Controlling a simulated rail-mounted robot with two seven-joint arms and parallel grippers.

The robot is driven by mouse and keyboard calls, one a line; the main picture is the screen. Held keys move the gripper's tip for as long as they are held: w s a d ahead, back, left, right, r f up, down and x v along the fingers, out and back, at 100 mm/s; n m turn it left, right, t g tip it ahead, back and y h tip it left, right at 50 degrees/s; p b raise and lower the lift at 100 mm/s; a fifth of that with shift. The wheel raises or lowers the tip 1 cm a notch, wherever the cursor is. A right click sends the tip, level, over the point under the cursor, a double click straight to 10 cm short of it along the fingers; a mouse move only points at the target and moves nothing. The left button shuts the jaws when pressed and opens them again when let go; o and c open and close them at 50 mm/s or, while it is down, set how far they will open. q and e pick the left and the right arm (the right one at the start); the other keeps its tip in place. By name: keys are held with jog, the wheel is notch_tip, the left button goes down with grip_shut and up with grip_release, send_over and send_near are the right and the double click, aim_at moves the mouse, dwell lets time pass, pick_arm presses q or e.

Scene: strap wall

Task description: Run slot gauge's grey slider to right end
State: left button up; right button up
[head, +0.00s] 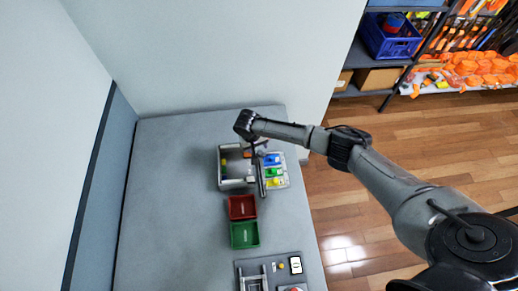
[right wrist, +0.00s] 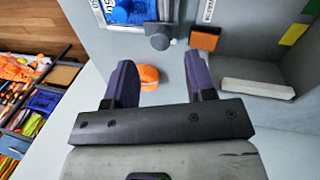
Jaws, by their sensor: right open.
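My right gripper (right wrist: 158,68) is open, with its two dark fingers apart. An orange rounded piece (right wrist: 148,77) shows between the fingers in the right wrist view, and I cannot tell its distance from them. A grey knob (right wrist: 160,38) stands just beyond the fingertips, beside a blue labelled piece (right wrist: 130,11). I cannot tell whether this knob is the gauge's grey slider. In the head view, my right arm reaches over a grey open box (head: 222,172) with coloured pieces on its right side, and hides part of it. My left gripper is not in view.
An orange-and-black block (right wrist: 205,38) and a white bar (right wrist: 257,88) lie beyond the right finger. A red tray (head: 242,207), a green tray (head: 245,235) and a grey panel with rails (head: 275,263) stand nearer. The table's left side (head: 165,190) is clear.

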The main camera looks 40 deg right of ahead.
jog(key=v, duration=0.9)
dwell(0.4)
